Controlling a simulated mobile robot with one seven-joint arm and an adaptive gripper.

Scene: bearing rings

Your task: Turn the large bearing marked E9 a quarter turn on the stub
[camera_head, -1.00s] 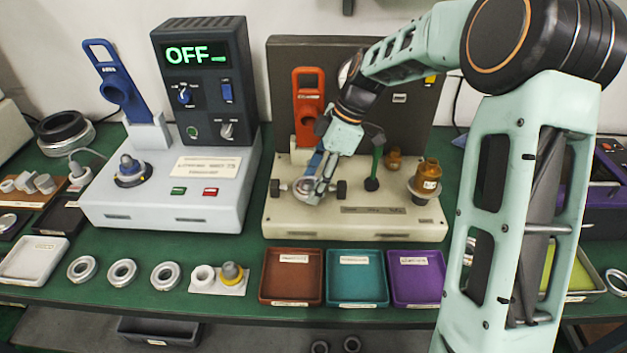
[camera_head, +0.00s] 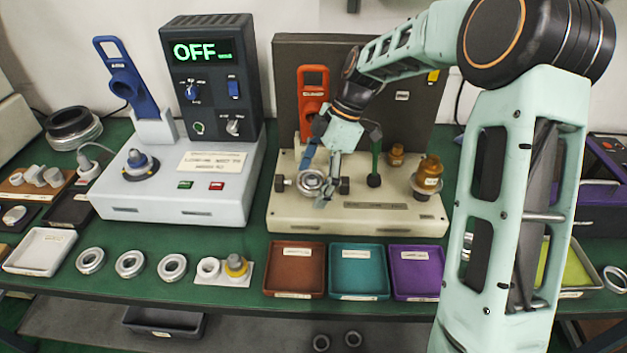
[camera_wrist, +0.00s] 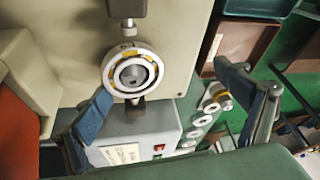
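A large bearing (camera_head: 311,183) sits on the stub at the front left of the beige bench unit. In the wrist view the bearing (camera_wrist: 113,78) shows face-on as a pale ring with yellow parts around the grey stub end (camera_wrist: 133,74). A short dark mark is on the ring's upper edge, too small to read surely. My gripper (camera_head: 322,176) is at the bearing in the head view. In the wrist view my gripper (camera_wrist: 168,92) has its two blue-grey fingers wide apart, with nothing between their tips. The bearing lies beyond them, apparently not touched.
Dark clamp knobs (camera_head: 344,185) flank the stub. An orange tool (camera_head: 313,95) stands behind. Brown (camera_head: 294,294), teal and purple trays lie in front.

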